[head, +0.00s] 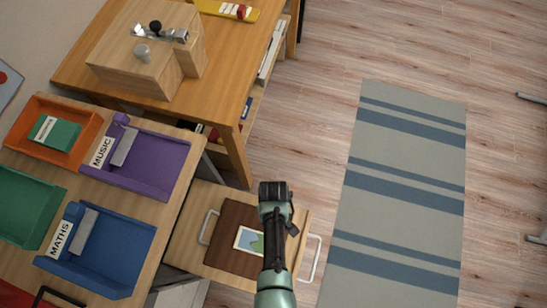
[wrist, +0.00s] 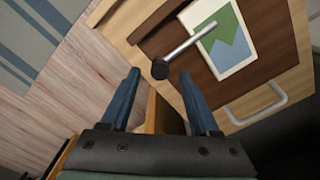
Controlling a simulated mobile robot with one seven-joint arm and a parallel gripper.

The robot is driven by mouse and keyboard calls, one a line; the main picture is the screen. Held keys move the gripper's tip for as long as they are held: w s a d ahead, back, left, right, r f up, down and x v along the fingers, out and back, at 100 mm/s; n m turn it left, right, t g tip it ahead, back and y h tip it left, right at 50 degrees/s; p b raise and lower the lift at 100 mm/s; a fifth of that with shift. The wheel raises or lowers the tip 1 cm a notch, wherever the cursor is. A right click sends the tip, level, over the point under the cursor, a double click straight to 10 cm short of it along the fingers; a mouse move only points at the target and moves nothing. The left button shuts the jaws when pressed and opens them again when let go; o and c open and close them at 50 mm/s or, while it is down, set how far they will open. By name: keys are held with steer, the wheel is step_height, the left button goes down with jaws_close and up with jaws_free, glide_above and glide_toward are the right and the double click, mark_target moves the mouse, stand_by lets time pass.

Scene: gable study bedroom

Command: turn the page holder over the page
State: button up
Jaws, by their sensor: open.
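The page (head: 248,241), a small sheet with a blue and green picture, lies on a dark brown board (head: 228,225). It also shows in the wrist view (wrist: 228,45). The page holder, a grey metal bar with a black knob (wrist: 188,48), points from the knob toward the page, and its far end overlaps the page's edge in the wrist view. In the head view I cannot make it out beside my arm. My gripper (wrist: 160,74) is open, its two blue fingers apart, with the knob showing between and just beyond the fingertips. I cannot tell whether they touch it.
The board lies on a pale wooden tray (head: 300,218) with white handles (head: 315,258). Left is a table with purple (head: 165,158), blue (head: 125,245), orange (head: 88,118) and green (head: 25,205) trays. A wooden desk (head: 232,100) stands behind. The striped rug (head: 400,210) is clear.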

step_height(320, 180, up, 11)
steer(key=p, duration=0.3)
steer(key=shift+s, duration=0.1)
stand_by(0.4)
